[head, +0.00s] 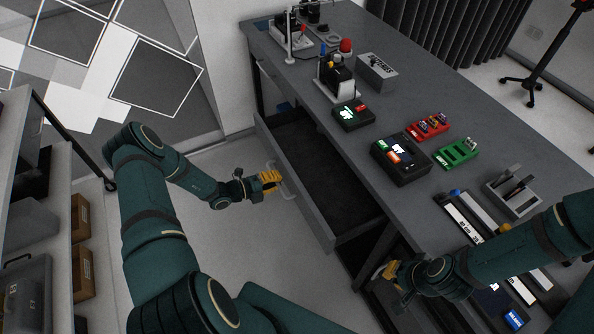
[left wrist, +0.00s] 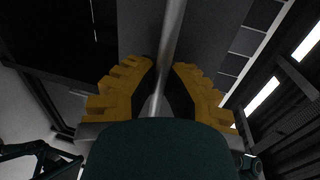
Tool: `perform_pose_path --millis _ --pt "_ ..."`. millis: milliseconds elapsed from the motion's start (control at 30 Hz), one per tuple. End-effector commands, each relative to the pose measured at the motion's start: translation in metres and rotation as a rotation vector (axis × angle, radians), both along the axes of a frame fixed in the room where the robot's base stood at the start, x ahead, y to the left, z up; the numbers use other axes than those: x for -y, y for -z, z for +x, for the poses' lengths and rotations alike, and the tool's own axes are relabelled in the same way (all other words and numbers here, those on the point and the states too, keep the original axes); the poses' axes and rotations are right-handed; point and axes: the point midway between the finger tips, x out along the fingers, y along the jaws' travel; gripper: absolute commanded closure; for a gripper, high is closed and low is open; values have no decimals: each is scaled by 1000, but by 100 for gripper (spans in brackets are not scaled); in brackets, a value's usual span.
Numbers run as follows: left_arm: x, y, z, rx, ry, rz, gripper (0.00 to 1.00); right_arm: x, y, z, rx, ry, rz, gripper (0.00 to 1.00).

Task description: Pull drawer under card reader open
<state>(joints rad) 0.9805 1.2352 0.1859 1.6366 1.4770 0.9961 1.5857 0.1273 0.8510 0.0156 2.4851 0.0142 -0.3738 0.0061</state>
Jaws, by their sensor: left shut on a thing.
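A wide grey drawer (head: 325,235) under the workbench stands pulled out, its dark inside showing and seemingly empty. My left gripper (head: 271,181) is shut on the drawer's metal handle (head: 287,191) at the front panel. In the left wrist view the handle bar (left wrist: 171,45) runs between the two yellow fingers of my left gripper (left wrist: 165,90).
The grey workbench (head: 440,105) carries a smaller black device (head: 352,115), a red tray (head: 427,126), a green tray (head: 458,152) and a grey box (head: 376,72). Shelves with boxes (head: 83,273) stand at left. Floor left of the drawer is clear.

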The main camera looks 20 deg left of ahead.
Motion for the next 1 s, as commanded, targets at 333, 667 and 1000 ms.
perform_pose_path --millis 333,667,1000 --pt "-47 1 -58 0 -4 3 100 0 4 -1 -3 -2 0 100" --pt "-63 0 -79 0 -2 2 100 0 6 -2 -5 -4 1 100" --pt "-64 0 -80 1 -1 2 100 0 6 -2 -6 -4 2 100"
